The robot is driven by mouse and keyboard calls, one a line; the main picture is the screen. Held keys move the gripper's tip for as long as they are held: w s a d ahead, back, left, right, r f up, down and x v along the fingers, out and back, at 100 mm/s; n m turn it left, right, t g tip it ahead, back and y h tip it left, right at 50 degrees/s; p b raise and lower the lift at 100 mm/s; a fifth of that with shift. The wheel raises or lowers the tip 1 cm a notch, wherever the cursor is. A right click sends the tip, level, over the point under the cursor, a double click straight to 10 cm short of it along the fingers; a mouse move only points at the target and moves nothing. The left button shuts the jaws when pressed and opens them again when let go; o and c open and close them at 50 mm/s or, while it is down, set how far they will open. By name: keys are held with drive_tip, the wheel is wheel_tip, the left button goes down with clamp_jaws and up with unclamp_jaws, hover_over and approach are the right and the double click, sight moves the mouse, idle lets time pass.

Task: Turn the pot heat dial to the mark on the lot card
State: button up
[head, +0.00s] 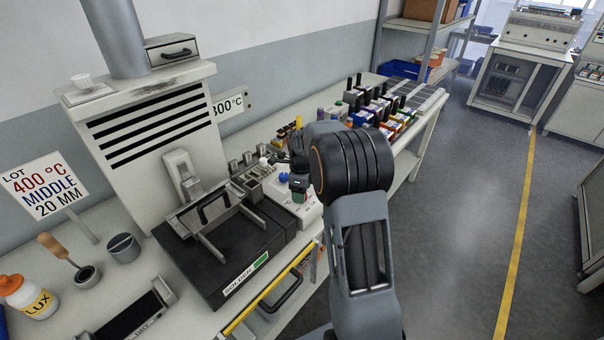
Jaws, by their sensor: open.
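The lot card (44,187) stands at the left on a stick and reads LOT, 400 °C, MIDDLE, 20 MM. The solder pot (225,250) is a black box with a metal frame and handle on top and a SOLDER label on its front. A white control box (309,213) stands to its right, partly behind my arm. The heat dial and its marks cannot be made out; my gripper and arm cover much of that box. My gripper (300,178) is open, small and dark in the view, over or close above the white box. I cannot tell if it touches anything.
A slatted fume hood (150,125) stands behind the pot. A sign (232,104) partly behind it reads 300 °C. A blue ball (284,178) sits left of my gripper. Coloured connectors (375,105) crowd the bench's back right. A flux bottle (30,298) stands at the left.

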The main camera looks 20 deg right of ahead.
wheel_tip(320, 180, up, 12)
drive_tip(key=shift+r, duration=0.2)
idle(0.7)
drive_tip(key=s+a+f+n+t, duration=0.1)
drive_tip(key=s+a+n, duration=0.4)
drive_tip(key=s+n, duration=0.6)
drive_tip(key=s+a+f+n+t, duration=0.1)
drive_tip(key=s+a+n, duration=0.4)
drive_tip(key=s+n, duration=0.6)
drive_tip(key=n+t, duration=0.1)
drive_tip(key=n, duration=0.3)
drive_tip(key=shift+s+a+t, duration=0.15)
drive_tip(key=shift+a+t, duration=0.2)
drive_tip(key=shift+t, duration=0.05)
